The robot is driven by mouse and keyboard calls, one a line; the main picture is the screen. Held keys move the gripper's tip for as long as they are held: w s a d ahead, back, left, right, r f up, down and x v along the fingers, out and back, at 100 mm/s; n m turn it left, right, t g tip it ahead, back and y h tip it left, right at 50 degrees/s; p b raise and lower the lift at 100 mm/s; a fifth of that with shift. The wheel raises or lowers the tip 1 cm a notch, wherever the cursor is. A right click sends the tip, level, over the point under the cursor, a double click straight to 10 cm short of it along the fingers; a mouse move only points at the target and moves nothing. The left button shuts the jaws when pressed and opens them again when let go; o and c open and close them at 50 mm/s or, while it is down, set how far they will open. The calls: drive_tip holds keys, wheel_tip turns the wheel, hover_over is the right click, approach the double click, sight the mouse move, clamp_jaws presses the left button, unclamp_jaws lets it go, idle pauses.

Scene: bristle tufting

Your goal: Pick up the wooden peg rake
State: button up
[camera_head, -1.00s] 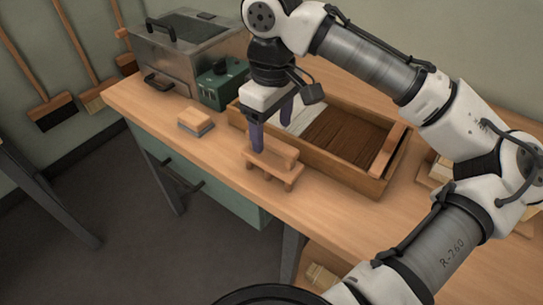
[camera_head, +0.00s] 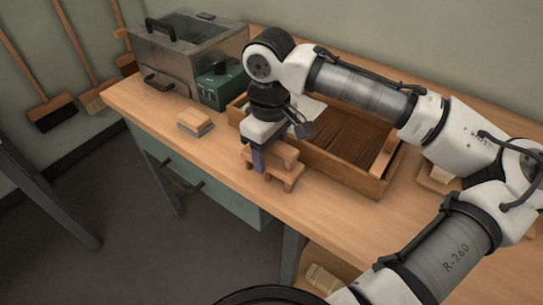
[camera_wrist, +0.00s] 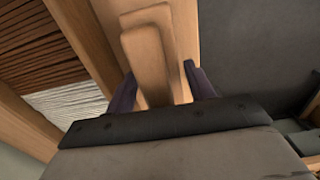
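The wooden peg rake (camera_head: 284,172) stands on its pegs near the front edge of the workbench, before the wooden tray. It is a pale wooden bar with a raised block on top. My gripper (camera_head: 268,155) is right over its left part and points down. One purple finger shows on the near side of the rake; the other is mostly hidden. In the wrist view the raised block of the rake (camera_wrist: 150,55) lies between the two spread fingers of my gripper (camera_wrist: 160,80). I cannot tell whether either finger touches it.
The wooden tray (camera_head: 376,185) with dark bristles and white material lies just behind the rake. A small brush block (camera_head: 195,122), a green box (camera_head: 222,84) and a metal case (camera_head: 190,52) stand to the left. The bench (camera_head: 225,160) is clear left of the rake.

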drive_tip(key=c, duration=0.7)
drive_tip(key=shift+c, duration=0.3)
drive_tip(key=shift+r, duration=0.15)
